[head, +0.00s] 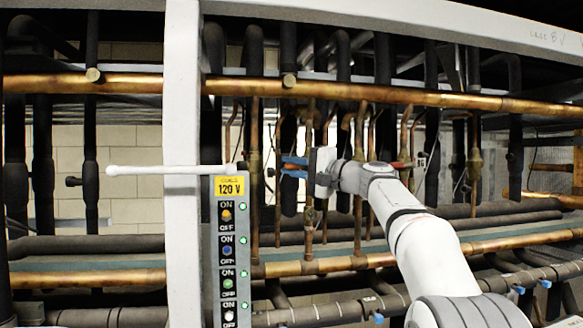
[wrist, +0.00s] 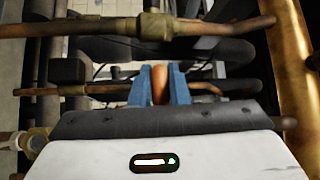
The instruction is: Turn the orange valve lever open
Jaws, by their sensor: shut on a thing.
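My gripper (head: 291,167) reaches in among the upright copper pipes from the right, with its blue fingers pointing left. In the wrist view, the two blue fingers (wrist: 160,84) are closed around an orange piece, the valve lever (wrist: 161,84), which shows as a short rounded shape between them. The rest of the lever and the valve body are hidden by the fingers and the gripper housing.
A white post (head: 183,230) and a switch panel (head: 229,240) marked 120 V stand left of my gripper. Copper header pipes (head: 120,84) cross above and below. A small red-orange part (head: 401,165) shows right of the gripper. Pipes crowd the fingers closely.

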